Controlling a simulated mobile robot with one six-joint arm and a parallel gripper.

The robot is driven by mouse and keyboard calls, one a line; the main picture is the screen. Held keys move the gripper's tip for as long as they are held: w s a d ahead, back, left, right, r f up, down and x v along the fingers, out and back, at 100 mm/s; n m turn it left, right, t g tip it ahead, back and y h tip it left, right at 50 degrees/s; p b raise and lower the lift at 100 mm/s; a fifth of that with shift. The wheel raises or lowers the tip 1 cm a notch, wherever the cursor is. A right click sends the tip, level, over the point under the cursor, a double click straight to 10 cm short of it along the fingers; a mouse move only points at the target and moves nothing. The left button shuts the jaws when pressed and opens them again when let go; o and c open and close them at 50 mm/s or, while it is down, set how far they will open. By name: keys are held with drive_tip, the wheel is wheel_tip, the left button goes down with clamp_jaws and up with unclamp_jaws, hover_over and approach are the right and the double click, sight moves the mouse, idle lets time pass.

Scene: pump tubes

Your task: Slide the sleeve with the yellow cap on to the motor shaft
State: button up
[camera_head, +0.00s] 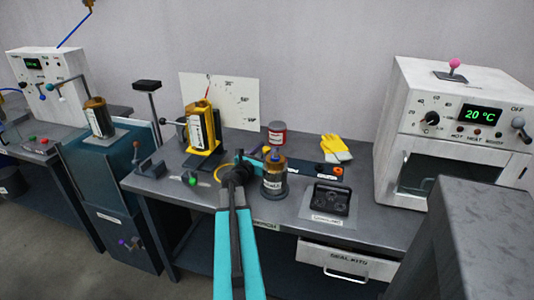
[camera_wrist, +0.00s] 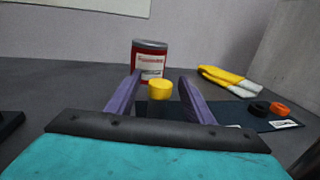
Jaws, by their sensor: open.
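In the wrist view a short round yellow cap (camera_wrist: 160,89) shows between the two purple fingers of my gripper (camera_wrist: 158,92). The fingers are open, with a gap on each side of the cap. What is under the cap is dark and mostly hidden, so I cannot make out the sleeve's body. In the head view my gripper (camera_head: 262,154) is over the middle of the bench, and the cap is not clearly seen. A labelled cylinder with a brass-coloured top (camera_head: 273,178) stands just right of my gripper. I cannot make out the motor shaft for certain.
A red can (camera_head: 277,133) and yellow gloves (camera_head: 335,148) lie behind. A dark mat (camera_wrist: 240,116) holds a black and an orange ring. A yellow-framed unit (camera_head: 204,130) stands left, a black case (camera_head: 328,203) in front right, and a white oven (camera_head: 455,130) far right.

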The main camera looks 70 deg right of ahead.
sight(267, 148)
drive_tip(key=shift+c, duration=0.5)
drive_tip(key=c, duration=1.1)
drive_tip(key=shift+o, duration=0.2)
drive_tip(key=shift+r, duration=0.1)
drive_tip(key=shift+r, duration=1.7)
drive_tip(key=a, duration=0.4)
drive_tip(key=w+a, duration=0.1)
drive_tip(key=a, duration=0.3)
drive_tip(key=w+a+b, duration=0.1)
drive_tip(key=a, duration=0.3)
drive_tip(key=shift+a, duration=0.4)
drive_tip(key=shift+w+a+r+p, duration=0.1)
drive_tip(key=shift+r+p, duration=0.05)
drive_tip(key=shift+p, duration=0.25)
drive_tip(key=a+p, duration=0.2)
drive_tip(key=p, duration=0.4)
drive_tip(key=shift+w+a, duration=0.15)
drive_tip(key=shift+w, duration=0.05)
drive_tip(key=shift+w+a+p, duration=0.25)
drive_tip(key=shift+a+p, duration=0.9)
drive_tip(key=shift+p, duration=0.7)
